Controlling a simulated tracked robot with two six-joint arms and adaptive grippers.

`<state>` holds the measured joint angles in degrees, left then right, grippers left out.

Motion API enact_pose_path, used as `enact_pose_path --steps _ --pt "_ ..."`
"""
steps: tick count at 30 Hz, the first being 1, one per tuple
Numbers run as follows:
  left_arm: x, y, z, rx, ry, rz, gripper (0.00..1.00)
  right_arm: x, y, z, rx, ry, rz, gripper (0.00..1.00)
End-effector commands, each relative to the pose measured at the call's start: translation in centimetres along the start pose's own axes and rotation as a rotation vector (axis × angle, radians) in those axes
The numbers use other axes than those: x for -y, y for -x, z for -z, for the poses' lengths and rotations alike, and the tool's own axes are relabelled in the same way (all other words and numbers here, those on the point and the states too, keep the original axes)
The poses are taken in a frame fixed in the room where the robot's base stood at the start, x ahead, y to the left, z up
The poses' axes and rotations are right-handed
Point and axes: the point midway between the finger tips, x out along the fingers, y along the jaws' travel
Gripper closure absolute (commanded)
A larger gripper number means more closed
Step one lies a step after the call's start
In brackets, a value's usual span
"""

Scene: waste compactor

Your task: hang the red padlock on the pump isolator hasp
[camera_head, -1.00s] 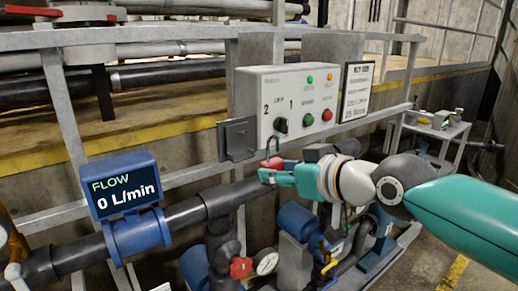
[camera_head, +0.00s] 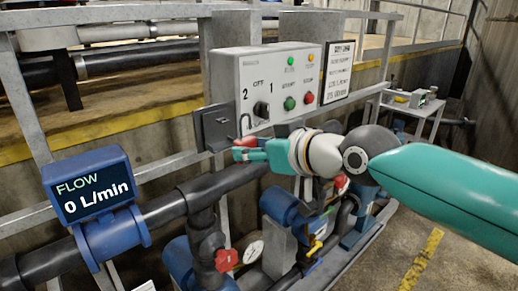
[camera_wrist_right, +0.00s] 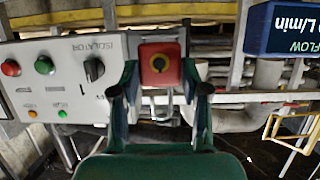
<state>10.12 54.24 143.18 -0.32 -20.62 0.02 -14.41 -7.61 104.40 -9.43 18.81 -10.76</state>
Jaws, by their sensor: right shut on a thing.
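In the wrist view, which is upside down, the padlock (camera_wrist_right: 160,64) sits between the two fingertips (camera_wrist_right: 162,86). The pump isolator is the grey control box (camera_head: 285,85) with a black rotary switch (camera_head: 262,110). A dark grey hasp plate (camera_head: 217,128) sits at its lower left. The shackle overlaps the plate's right edge in the head view; I cannot tell if they touch. My left gripper is not in view.
A grey railing (camera_head: 100,187) runs behind the pipes. A blue flow meter (camera_head: 88,185) reading 0 L/min stands at left. Below my right gripper are a red valve handle (camera_head: 227,259), a gauge (camera_head: 253,252) and blue pump parts (camera_head: 285,205). A notice (camera_head: 337,70) stands beside the box.

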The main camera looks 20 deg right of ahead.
Motion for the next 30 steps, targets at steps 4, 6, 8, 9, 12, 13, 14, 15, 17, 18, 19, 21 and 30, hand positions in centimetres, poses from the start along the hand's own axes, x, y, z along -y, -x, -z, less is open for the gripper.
enact_pose_path --steps 4,6,8,9,12,13,14,15,17,18,19,21,30 --pt "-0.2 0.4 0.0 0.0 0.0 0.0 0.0 -0.1 -1.3 0.5 0.001 -0.001 -0.002 0.82" --pt "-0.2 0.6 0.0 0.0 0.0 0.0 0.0 -0.1 -1.9 0.8 0.0 -0.001 -0.004 0.82" --pt "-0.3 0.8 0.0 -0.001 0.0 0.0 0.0 -0.2 -2.3 0.9 0.001 -0.001 -0.005 0.82" --pt "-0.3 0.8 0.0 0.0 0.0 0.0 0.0 -0.2 -2.6 1.0 0.001 -0.001 -0.006 0.82" --pt "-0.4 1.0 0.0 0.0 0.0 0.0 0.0 -0.3 -3.3 1.3 0.0 -0.002 -0.007 0.82" --pt "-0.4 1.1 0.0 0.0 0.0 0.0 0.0 -0.3 -3.5 1.4 0.0 -0.002 -0.007 0.82" --pt "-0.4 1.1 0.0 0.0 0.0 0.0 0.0 -0.3 -3.6 1.4 -0.001 -0.002 -0.008 0.82" --pt "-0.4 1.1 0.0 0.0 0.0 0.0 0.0 -0.3 -3.7 1.4 -0.001 -0.003 -0.008 0.82" --pt "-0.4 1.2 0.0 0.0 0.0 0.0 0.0 -0.3 -4.0 1.5 -0.001 -0.003 -0.008 0.82" --pt "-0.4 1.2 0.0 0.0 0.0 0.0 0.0 -0.3 -4.1 1.5 -0.001 -0.003 -0.008 0.82" --pt "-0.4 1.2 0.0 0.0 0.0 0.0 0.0 -0.3 -4.1 1.5 -0.001 -0.003 -0.008 0.82" --pt "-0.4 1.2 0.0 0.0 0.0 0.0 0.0 -0.3 -4.2 1.5 -0.001 -0.003 -0.008 0.82" --pt "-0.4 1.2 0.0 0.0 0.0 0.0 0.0 -0.3 -4.2 1.6 -0.001 -0.003 -0.008 0.82"
